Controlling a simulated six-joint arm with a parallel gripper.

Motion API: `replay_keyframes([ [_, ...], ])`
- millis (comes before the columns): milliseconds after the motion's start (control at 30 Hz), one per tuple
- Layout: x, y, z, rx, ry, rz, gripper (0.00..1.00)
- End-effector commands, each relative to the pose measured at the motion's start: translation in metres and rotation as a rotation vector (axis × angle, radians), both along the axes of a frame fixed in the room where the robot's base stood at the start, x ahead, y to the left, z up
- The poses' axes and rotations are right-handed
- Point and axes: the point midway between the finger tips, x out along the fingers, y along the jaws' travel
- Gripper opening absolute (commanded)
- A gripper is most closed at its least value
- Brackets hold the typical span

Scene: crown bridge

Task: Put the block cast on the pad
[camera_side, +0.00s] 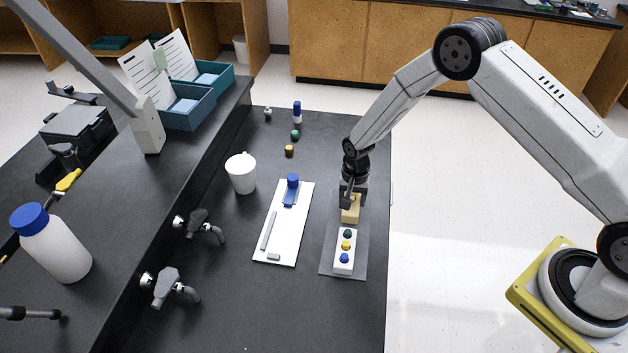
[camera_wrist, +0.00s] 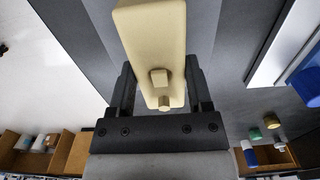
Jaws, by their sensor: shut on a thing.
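The block cast (camera_side: 350,214) is a beige, tooth-like block. It is in my gripper (camera_side: 352,196), above the far part of the grey pad (camera_side: 327,264) in the side view. In the wrist view my gripper (camera_wrist: 158,88) has a dark finger on each side of the cast (camera_wrist: 150,40), which shows two small stubs. I cannot tell whether the cast's lower end touches the pad.
A white tray (camera_side: 291,228) with a blue-capped item and grey tools lies left of the pad. A white mug (camera_side: 241,173) stands farther left. Small coloured jars (camera_side: 289,151) stand behind. Grey taps (camera_side: 166,286) line the raised shelf. The bench's right edge is close to the pad.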

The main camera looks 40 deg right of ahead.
Motion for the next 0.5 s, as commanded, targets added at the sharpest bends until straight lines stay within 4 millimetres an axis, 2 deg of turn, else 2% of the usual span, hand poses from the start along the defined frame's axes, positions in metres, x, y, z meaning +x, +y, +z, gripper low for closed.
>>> replay_keyframes([
  [133, 0.0003, 0.0000, -0.0025, 0.000, 0.000, 0.000, 0.00],
  [167, -0.0001, 0.0000, -0.0031, 0.000, 0.000, 0.000, 0.68],
  [200, 0.0000, 0.0000, -0.0028, 0.000, 0.000, 0.000, 0.80],
  [267, 0.0000, 0.0000, -0.0028, 0.000, 0.000, 0.000, 0.99],
  [500, 0.0000, 0.0000, -0.0025, 0.000, 0.000, 0.000, 1.00],
])
